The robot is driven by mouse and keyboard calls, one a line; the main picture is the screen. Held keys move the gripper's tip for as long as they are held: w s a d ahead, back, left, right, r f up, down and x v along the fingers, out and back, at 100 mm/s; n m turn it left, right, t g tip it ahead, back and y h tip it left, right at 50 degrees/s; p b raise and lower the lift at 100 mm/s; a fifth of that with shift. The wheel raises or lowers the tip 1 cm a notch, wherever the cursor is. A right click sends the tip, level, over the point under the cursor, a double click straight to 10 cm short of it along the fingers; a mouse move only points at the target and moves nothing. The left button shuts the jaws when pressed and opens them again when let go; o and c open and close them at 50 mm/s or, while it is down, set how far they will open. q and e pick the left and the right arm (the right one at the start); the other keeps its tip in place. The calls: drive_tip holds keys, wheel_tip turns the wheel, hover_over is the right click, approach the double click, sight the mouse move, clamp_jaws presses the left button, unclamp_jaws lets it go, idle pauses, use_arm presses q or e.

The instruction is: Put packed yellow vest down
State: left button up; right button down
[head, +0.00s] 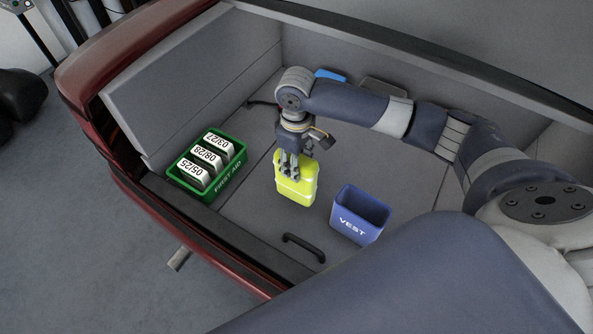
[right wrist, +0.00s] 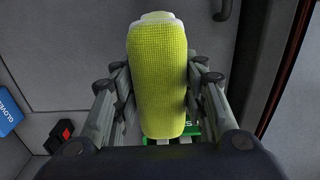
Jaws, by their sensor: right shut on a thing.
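The packed yellow vest (head: 296,190) is a bright yellow bundle with pale edges, upright over the grey trunk floor. It fills the middle of the right wrist view (right wrist: 158,80). My right gripper (head: 289,168) is shut on its upper part, with fingers along both sides in the right wrist view (right wrist: 160,100). I cannot tell whether the vest's bottom touches the floor. The blue bin marked VEST (head: 361,214) stands to the right of the vest, apart from it, and looks empty. My left gripper is not in view.
A green FIRST AID box (head: 209,189) with white dated packs stands at the left. A black handle (head: 303,247) is on the floor near the trunk's front sill. A blue item (head: 330,75) and a grey one (head: 384,87) lie at the back. Floor around the vest is clear.

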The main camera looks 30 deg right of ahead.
drive_tip(key=shift+f, duration=1.8)
drive_tip(key=c, duration=1)
unclamp_jaws()
drive_tip(key=shift+f, duration=0.1)
wheel_tip(320, 180, up, 12)
drive_tip(key=shift+r, duration=0.15)
